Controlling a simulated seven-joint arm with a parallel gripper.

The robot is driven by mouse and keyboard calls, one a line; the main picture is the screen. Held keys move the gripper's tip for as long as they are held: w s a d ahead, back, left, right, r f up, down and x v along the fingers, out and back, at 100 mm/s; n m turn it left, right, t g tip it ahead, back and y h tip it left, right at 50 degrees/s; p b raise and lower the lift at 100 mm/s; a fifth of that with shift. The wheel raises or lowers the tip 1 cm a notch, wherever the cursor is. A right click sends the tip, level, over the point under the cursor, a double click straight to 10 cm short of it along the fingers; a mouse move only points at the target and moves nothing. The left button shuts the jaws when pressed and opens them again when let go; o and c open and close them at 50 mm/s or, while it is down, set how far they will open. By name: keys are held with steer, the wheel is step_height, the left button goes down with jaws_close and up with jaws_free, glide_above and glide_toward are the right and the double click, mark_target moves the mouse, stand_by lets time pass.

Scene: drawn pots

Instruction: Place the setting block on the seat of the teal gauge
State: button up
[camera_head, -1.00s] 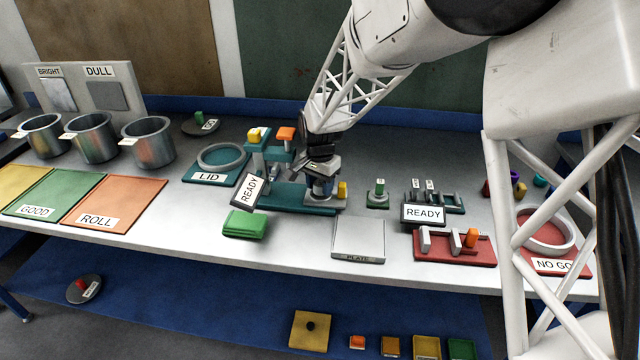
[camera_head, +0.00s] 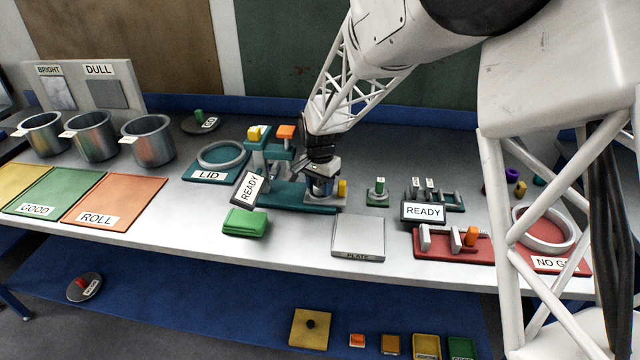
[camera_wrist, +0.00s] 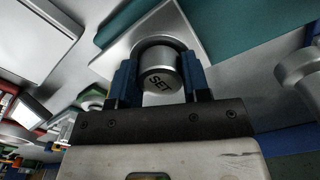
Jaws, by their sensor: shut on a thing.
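The teal gauge (camera_head: 288,196) stands mid-bench in the head view, with a yellow knob (camera_head: 342,188) at its right end. My gripper (camera_head: 322,190) is at the right part of the gauge. In the wrist view its two blue fingers (camera_wrist: 158,82) are shut on the setting block (camera_wrist: 159,82), a grey metal cylinder marked SET. The block is in front of a silver square plate (camera_wrist: 112,64) on the gauge's teal base (camera_wrist: 235,25), which looks like the seat. I cannot tell whether the block touches it; the contact is hidden.
A green stack (camera_head: 245,222) and a grey plate (camera_head: 358,238) lie in front. A small green stand (camera_head: 377,193) and a red fixture (camera_head: 452,244) are to the right.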

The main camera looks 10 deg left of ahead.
steer(key=shift+f, duration=0.1)
steer(key=o, duration=1)
steer(key=shift+o, duration=0.2)
steer(key=shift+r, duration=3.9)
